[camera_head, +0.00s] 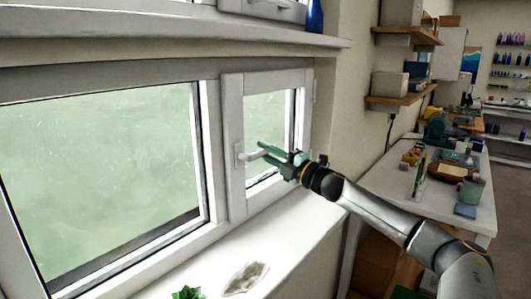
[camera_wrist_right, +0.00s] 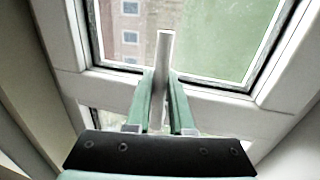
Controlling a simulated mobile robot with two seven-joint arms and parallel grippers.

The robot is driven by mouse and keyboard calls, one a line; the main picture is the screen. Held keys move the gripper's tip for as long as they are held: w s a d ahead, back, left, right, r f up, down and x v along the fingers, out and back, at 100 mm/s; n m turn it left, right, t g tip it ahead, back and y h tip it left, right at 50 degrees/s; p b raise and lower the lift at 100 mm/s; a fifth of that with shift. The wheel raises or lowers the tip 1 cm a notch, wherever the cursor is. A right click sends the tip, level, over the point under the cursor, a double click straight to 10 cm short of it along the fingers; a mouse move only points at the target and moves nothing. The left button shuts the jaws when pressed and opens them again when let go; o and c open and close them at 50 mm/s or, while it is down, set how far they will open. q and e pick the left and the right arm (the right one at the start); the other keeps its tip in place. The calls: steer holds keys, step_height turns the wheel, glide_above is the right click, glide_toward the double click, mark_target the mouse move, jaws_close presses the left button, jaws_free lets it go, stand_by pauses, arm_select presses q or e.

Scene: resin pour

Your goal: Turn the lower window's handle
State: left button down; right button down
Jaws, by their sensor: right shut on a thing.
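The lower window (camera_head: 236,190) has a white frame with a narrow sash at the right, which looks closed. Its pale handle (camera_head: 241,155) sits on the sash's left upright and points right, roughly level, toward my gripper. My right gripper (camera_head: 266,153), with green fingers, reaches in from the right and is shut on the handle. In the right wrist view, the handle (camera_wrist_right: 164,50) runs between the two fingers of the right gripper (camera_wrist_right: 162,90), and its end sticks out beyond them. My left gripper is not in view.
A white sill (camera_head: 215,262) below holds a green plant (camera_head: 188,293) and a flat stone-like piece (camera_head: 246,278). Above is a ledge (camera_head: 150,40) with a blue bottle (camera_head: 315,16). A cluttered workbench (camera_head: 400,190) and wall shelves (camera_head: 400,103) stand at the right.

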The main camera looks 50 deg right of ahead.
steer(key=shift+r, duration=0.15)
steer(key=c, duration=0.8)
jaws_free()
steer(key=shift+p+v, duration=0.75)
steer(key=shift+v, duration=5.5)
steer(key=shift+a, duration=0.1)
